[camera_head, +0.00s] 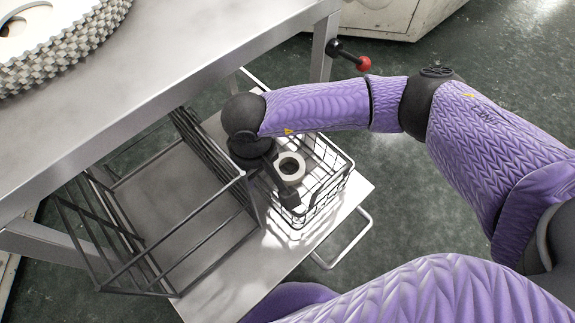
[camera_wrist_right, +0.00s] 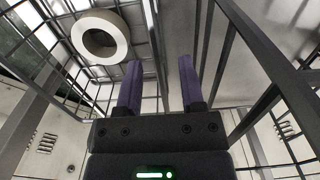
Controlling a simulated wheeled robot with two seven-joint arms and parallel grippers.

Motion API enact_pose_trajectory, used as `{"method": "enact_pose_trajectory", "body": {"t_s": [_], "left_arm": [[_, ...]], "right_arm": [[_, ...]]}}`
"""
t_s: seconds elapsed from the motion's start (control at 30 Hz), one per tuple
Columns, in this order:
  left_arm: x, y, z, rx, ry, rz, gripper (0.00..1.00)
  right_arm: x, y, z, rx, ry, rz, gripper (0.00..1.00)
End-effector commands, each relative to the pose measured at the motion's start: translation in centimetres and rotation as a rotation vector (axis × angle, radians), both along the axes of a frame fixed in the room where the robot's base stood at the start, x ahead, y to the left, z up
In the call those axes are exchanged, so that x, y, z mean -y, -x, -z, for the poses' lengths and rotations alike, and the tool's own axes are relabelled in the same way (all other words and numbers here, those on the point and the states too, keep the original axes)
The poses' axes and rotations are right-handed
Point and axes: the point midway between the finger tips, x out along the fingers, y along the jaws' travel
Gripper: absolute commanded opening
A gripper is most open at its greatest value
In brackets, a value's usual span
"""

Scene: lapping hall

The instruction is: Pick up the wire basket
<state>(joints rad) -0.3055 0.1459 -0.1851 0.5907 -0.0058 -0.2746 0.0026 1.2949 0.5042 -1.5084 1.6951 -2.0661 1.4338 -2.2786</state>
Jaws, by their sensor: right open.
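My right gripper (camera_head: 284,194) points down at the basket's left side, next to the dark rack. In the right wrist view the two fingers of this gripper (camera_wrist_right: 160,68) are apart, with the basket's wire wall (camera_wrist_right: 152,28) seen between them. Whether they touch the wire cannot be told. My left gripper is not in view.
A dark wire rack (camera_head: 152,292) stands on the lower shelf (camera_head: 215,298), close to the basket's left. The metal tabletop (camera_head: 150,75) overhangs behind, bearing a large toothed disc (camera_head: 60,60). A red-knobbed lever (camera_head: 363,63) is behind my arm. Green floor is open at right.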

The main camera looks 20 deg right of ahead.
Motion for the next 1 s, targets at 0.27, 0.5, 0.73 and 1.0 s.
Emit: {"method": "enact_pose_trajectory", "body": {"t_s": [0.27, 0.5, 0.73, 1.0], "left_arm": [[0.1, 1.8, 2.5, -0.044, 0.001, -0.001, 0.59], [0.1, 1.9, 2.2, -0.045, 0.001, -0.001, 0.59], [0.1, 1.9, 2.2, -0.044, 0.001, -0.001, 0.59], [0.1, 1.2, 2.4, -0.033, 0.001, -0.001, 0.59]], "right_arm": [[0.0, -0.1, 4.7, -0.002, 0.0, 0.0, 0.5], [0.0, -0.1, 4.2, 0.003, -0.001, 0.0, 0.29], [0.0, -0.1, 4.3, 0.003, -0.001, 0.0, 0.0], [0.0, -0.1, 4.3, 0.002, 0.0, 0.0, 0.0]]}}
